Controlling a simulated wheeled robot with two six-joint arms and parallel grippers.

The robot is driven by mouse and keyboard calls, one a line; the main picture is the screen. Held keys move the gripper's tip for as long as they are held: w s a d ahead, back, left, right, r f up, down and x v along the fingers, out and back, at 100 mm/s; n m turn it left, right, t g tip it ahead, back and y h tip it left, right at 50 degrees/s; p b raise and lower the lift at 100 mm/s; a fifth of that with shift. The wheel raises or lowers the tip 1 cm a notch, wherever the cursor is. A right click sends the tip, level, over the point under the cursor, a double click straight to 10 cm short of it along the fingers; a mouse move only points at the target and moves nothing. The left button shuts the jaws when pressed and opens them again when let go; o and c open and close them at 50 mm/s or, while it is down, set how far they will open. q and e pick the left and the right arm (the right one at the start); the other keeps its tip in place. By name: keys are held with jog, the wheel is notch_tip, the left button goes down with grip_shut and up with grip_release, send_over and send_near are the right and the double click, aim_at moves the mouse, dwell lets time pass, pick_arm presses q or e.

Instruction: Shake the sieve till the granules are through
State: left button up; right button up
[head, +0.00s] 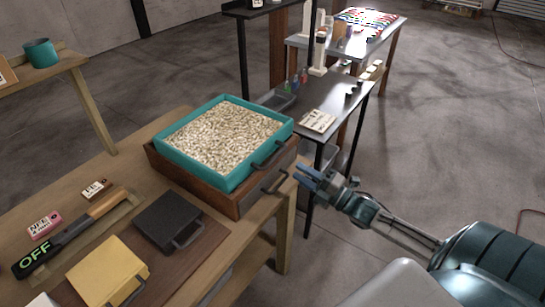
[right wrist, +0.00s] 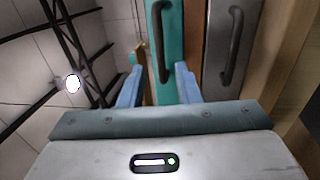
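The sieve is a teal square frame (head: 232,183) full of pale granules (head: 222,135). It sits on a brown wooden box (head: 190,182) on the workbench. A dark handle (head: 270,155) is on the sieve's right side; it also shows in the right wrist view (right wrist: 158,42). My right gripper (head: 308,178) is open, to the right of the sieve and box, with its blue fingers pointing at them. In the right wrist view the sieve's handle lies ahead, between the lines of the two fingers (right wrist: 158,88), with nothing gripped. My left gripper is out of view.
The box below has its own dark handle (head: 274,182), close under the sieve's handle. A black box (head: 167,220), a yellow box (head: 105,270) and a bar marked OFF (head: 38,255) lie on the bench. A dark metal table (head: 335,93) stands behind.

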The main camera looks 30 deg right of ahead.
aim_at(277, 155)
jog(key=x, duration=0.6)
jog(key=shift+d+r, duration=0.1)
jog(key=shift+r, duration=0.05)
jog(key=shift+p+x, duration=0.9)
jog(key=shift+x, duration=0.3)
jog(key=shift+w+a, duration=0.25)
jog(key=shift+w, duration=0.2)
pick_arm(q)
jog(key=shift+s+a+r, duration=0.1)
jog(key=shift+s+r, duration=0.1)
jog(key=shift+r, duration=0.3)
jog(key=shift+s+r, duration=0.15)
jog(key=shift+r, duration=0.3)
pick_arm(e)
grip_shut()
